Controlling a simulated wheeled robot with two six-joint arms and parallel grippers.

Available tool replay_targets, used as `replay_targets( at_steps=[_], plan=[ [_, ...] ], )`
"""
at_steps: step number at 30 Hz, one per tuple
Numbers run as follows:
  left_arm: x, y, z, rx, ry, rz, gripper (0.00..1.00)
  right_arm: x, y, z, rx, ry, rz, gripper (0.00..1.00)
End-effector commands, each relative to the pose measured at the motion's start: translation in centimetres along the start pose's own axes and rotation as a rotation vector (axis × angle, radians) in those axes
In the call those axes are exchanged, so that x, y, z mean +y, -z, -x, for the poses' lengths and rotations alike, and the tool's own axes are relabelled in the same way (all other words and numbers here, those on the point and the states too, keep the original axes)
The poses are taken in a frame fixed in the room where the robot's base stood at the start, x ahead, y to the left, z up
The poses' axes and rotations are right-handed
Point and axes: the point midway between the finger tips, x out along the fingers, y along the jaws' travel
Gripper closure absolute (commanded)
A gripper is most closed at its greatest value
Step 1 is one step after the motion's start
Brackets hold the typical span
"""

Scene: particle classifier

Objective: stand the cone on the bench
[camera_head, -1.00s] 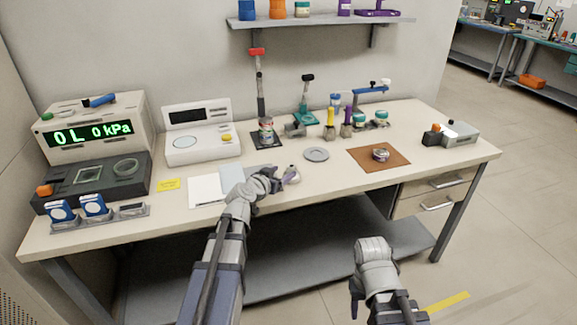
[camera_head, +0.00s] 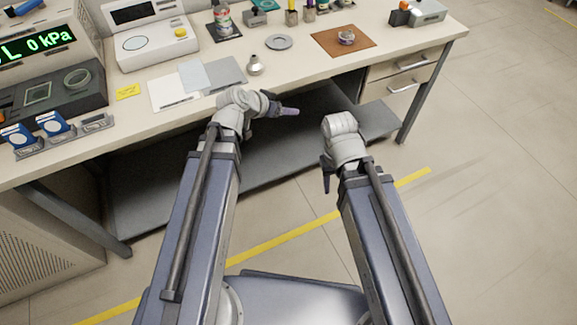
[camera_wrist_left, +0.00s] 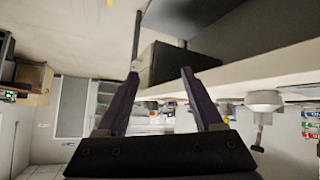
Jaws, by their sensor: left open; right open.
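The metallic cone (camera_head: 255,66) stands on the bench (camera_head: 305,66) near its front edge, wide part down and thin stem up. It also shows in the left wrist view (camera_wrist_left: 264,99), upside down in that picture and outside the jaws. My left gripper (camera_head: 287,110) is in front of the bench edge, apart from the cone. Its two dark fingers (camera_wrist_left: 160,73) are spread with nothing between them. My right gripper (camera_head: 327,176) hangs in front of the bench over the floor, open, with no object seen in it.
A grey pad (camera_head: 224,72) and papers (camera_head: 172,92) lie left of the cone. A round grey disc (camera_head: 279,42) lies behind it, and a brown mat (camera_head: 327,38) with a small jar (camera_head: 346,38) is to the right. A shelf (camera_head: 262,150) runs under the bench.

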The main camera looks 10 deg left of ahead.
Motion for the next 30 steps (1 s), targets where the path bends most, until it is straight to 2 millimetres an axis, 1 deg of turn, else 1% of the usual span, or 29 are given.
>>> replay_targets(
  at_steps=[1, 2, 3, 5, 6, 9, 10, 13, 16, 30],
  plan=[
    [4.0, -2.7, -0.8, -0.14, -0.046, -0.012, 0.32, 0.0, 0.0, 0.0, 0.0, 0.0, 0.0, 0.5],
    [5.6, -4.3, -0.9, -0.225, -0.055, -0.011, 0.32, 0.0, 0.0, 0.0, 0.0, 0.0, 0.0, 0.5],
    [7.4, -6.5, -0.8, -0.336, -0.054, -0.009, 0.32, 0.0, 0.0, 0.0, 0.0, 0.0, 0.0, 0.5],
    [9.4, -9.3, -0.2, -0.487, -0.028, -0.004, 0.32, 0.0, 0.0, 0.0, 0.0, 0.0, 0.0, 0.5],
    [10.3, -11.0, 0.4, -0.576, 0.003, 0.0, 0.32, 0.0, 0.0, 0.0, 0.0, 0.0, 0.0, 0.5],
    [11.7, -14.0, 2.2, -0.747, 0.1, 0.013, 0.32, 0.0, 0.0, 0.0, 0.0, 0.0, 0.0, 0.5],
    [11.9, -14.6, 2.7, -0.784, 0.13, 0.016, 0.32, 0.0, 0.0, 0.0, 0.0, 0.0, 0.0, 0.5],
    [12.2, -15.8, 4.1, -0.867, 0.213, 0.027, 0.32, 0.0, 0.0, 0.0, 0.0, 0.0, 0.0, 0.5],
    [12.2, -16.3, 4.8, -0.902, 0.257, 0.032, 0.32, 0.0, 0.0, 0.0, 0.0, 0.0, 0.0, 0.5],
    [12.2, -16.4, 4.9, -0.909, 0.266, 0.036, 0.32, 0.0, 0.0, 0.0, 0.0, 0.0, 0.0, 0.5]
  ],
)
